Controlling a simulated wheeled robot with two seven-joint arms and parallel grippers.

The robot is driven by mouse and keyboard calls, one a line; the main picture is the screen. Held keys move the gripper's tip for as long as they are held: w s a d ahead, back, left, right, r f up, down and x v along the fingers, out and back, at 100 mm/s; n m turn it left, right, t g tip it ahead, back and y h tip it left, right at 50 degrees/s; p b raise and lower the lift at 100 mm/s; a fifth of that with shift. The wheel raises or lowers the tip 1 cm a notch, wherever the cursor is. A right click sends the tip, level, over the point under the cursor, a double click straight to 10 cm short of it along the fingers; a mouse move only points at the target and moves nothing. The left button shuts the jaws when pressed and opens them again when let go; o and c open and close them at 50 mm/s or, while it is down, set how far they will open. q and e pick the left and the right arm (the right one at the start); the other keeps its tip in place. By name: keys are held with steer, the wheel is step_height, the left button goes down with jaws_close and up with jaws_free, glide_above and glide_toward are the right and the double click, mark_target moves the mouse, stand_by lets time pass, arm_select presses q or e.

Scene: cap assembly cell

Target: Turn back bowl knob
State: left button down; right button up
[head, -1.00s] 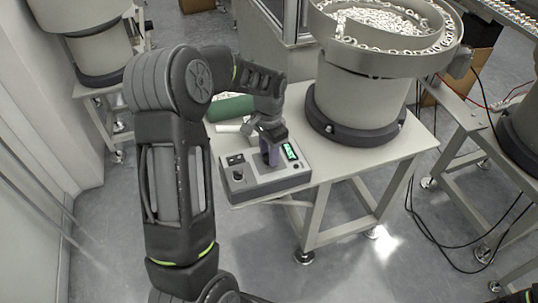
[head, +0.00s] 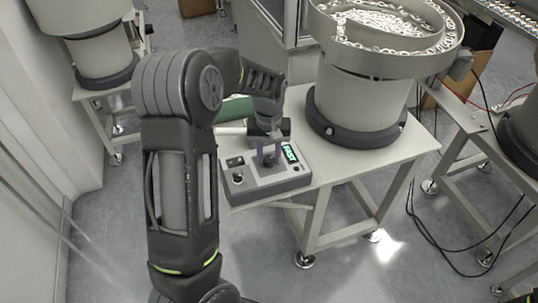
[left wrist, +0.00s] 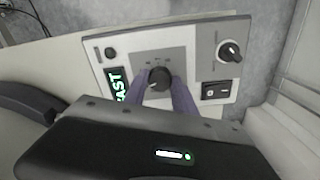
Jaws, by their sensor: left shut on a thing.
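The grey control box (head: 240,190) sits on the front left of the light table beside the vibratory bowl feeder (head: 362,95). In the left wrist view its panel (left wrist: 203,52) faces me. The large black knob (left wrist: 158,79) is in the middle of the panel. A green lit display (left wrist: 118,84) reads "FAST". My left gripper (head: 267,157) is over the box. In the left wrist view its two purple fingers (left wrist: 171,92) are on either side of the large knob, shut on it. My right gripper does not show.
A smaller black knob (left wrist: 230,51) and a rocker switch (left wrist: 215,90) are also on the panel. A green cylinder (head: 234,110) lies behind the box. The bowl feeder stands close on the right. Another feeder (head: 100,45) stands at the back left.

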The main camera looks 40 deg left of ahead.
mark_target(269, 158)
arm_select(q)
steer(key=shift+n, duration=1.6)
steer(key=c, duration=1)
jaws_free()
step_height(269, 158, up, 8)
steer(key=shift+f, duration=0.1)
